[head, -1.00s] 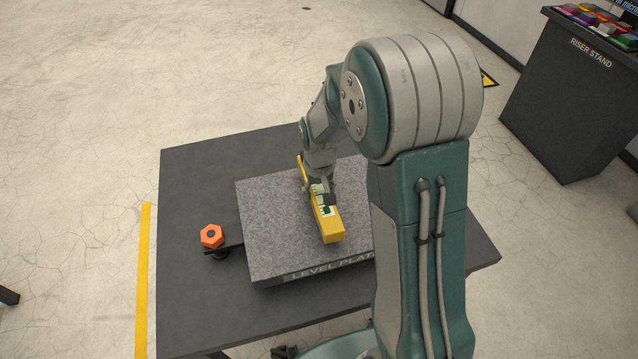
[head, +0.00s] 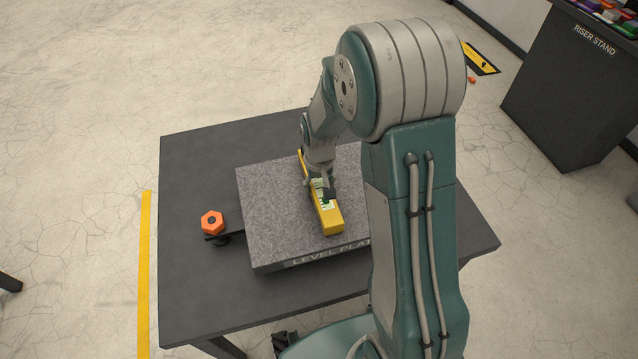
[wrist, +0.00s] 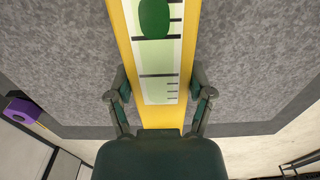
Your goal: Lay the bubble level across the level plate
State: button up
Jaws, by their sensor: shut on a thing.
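The bubble level (head: 331,217) is a long yellow bar with a pale green vial window. It lies lengthwise over the grey granite level plate (head: 268,215) in the head view, running from the back toward the front edge. Whether it touches the plate is hard to tell. In the wrist view the bubble level (wrist: 160,85) runs up the picture, with a dark green bubble and black graduation marks. My gripper (head: 322,190) is shut on the bubble level near its middle; its two fingers (wrist: 160,88) flank the bar's sides. The gripper hides part of the bar.
The plate stands on a dark table (head: 195,285). An orange hexagonal knob (head: 212,222) sticks out at the plate's left side. A dark riser stand (head: 570,85) with coloured items on top is at the upper right.

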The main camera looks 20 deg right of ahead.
aim_at(319, 183)
jog(key=shift+f, duration=0.15)
jog(key=o, duration=1.3)
notch_tip(319, 183, up, 12)
jog(key=shift+a, duration=0.1)
